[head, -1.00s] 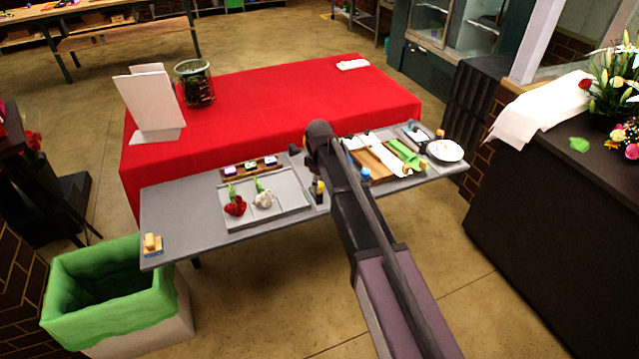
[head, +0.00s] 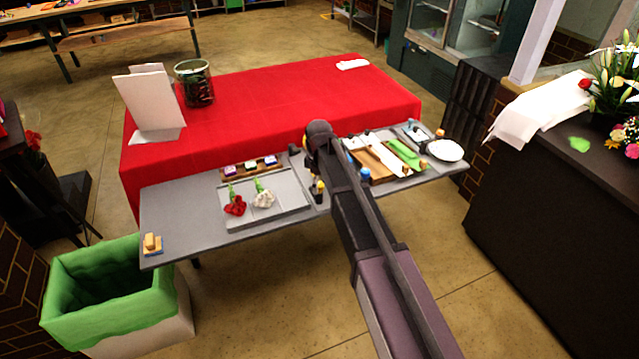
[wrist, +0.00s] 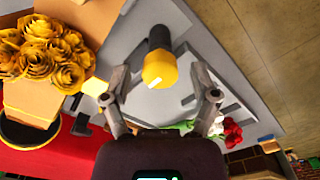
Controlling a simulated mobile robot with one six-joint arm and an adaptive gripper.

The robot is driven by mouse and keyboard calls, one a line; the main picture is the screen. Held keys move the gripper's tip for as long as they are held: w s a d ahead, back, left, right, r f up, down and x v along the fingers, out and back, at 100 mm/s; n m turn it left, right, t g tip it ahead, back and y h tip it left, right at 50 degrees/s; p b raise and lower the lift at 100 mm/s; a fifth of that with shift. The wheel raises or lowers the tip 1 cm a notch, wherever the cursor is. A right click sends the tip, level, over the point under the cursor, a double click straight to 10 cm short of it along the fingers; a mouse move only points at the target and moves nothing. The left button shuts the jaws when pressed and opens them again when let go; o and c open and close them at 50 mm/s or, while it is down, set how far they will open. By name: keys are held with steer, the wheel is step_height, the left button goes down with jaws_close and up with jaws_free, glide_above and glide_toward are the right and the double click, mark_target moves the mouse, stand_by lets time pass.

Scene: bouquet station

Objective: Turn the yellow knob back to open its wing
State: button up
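The yellow knob (wrist: 159,70) sits on a dark round post above grey plates, near the upper middle of the wrist view. In the head view, the yellow knob (head: 318,186) shows small at the middle of the grey bench, just left of my arm. My gripper (wrist: 158,80) is open, its two fingers apart on either side of the knob in the picture. A gap shows on both sides, and I see no contact. The grey plates (wrist: 190,97) around the post may include the wing; I cannot tell its position. My arm hides the gripper in the head view.
Yellow roses (wrist: 45,45) in tan wrapping stand close to my left finger. A tray (head: 290,212) holds a red rose (head: 235,206) and a white flower (head: 264,199). A green-lined bin (head: 110,270) is front left.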

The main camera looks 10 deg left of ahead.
mark_target(319, 184)
steer(key=shift+m, duration=0.5)
stand_by(0.3)
steer(key=m, duration=0.3)
steer(key=shift+m, duration=0.3)
steer(key=m, duration=0.4)
steer(key=shift+m, duration=0.3)
steer(key=m, duration=0.9)
step_height(319, 184, up, 14)
steer(key=p, duration=1.4)
steer(key=s+d+f+b, duration=0.3)
steer(key=s+d, duration=0.1)
steer(key=d, duration=0.5)
steer(key=s+d+f+n+b, duration=0.1)
steer(key=s+d+f+b, duration=0.3)
steer(key=d, duration=0.5)
steer(key=s+d+f+b, duration=0.4)
steer(key=s+d, duration=0.2)
steer(key=d, duration=0.4)
steer(key=shift+f+n, duration=0.15)
steer(key=shift+n, duration=0.15)
